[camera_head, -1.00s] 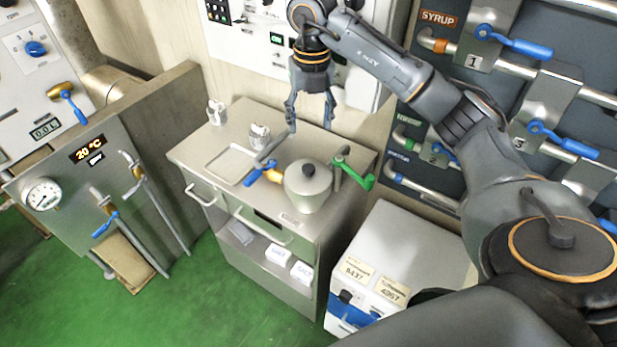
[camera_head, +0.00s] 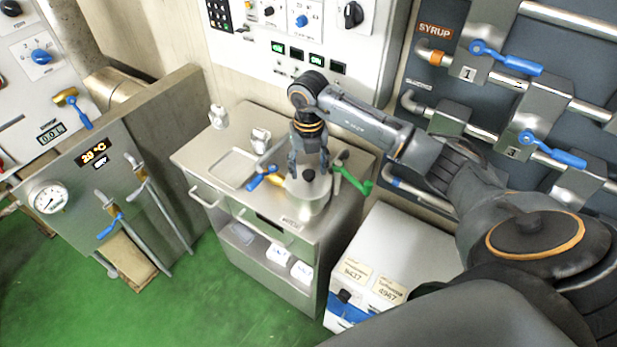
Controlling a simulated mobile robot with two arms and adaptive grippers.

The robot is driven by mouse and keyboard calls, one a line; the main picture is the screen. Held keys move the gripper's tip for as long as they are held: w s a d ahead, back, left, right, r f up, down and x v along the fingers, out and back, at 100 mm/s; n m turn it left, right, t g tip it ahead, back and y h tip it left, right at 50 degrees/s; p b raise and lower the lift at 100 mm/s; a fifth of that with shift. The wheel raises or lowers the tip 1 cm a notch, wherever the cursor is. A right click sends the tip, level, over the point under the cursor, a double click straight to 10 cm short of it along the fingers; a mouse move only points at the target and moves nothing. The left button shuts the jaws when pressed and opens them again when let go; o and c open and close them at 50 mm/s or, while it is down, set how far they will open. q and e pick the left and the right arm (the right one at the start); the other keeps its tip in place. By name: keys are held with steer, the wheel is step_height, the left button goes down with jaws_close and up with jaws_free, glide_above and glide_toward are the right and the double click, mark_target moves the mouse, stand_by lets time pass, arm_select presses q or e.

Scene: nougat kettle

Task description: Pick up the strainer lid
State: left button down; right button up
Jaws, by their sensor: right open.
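A grey lid (camera_head: 301,187) with a black knob sits on top of a metal kettle (camera_head: 309,207) at the right part of the steel cart. It is the only lid I can make out, and I see no strainer holes in it at this size. My right gripper (camera_head: 309,172) points down right over the lid, open, with a finger on each side of the knob. The upper part of the lid is partly hidden by the fingers. I cannot tell whether the fingers touch it. My left gripper is not in view.
A blue-handled valve (camera_head: 262,178) is left of the kettle and a green handle (camera_head: 354,180) is right of it, both close. A shallow tray (camera_head: 230,168) and two small metal items stand further left on the cart (camera_head: 200,157). Pipes are on the right wall.

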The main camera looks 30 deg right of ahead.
steer(key=shift+f, duration=0.5)
steer(key=shift+c, duration=0.2)
jaws_close()
steer(key=shift+r, duration=0.1)
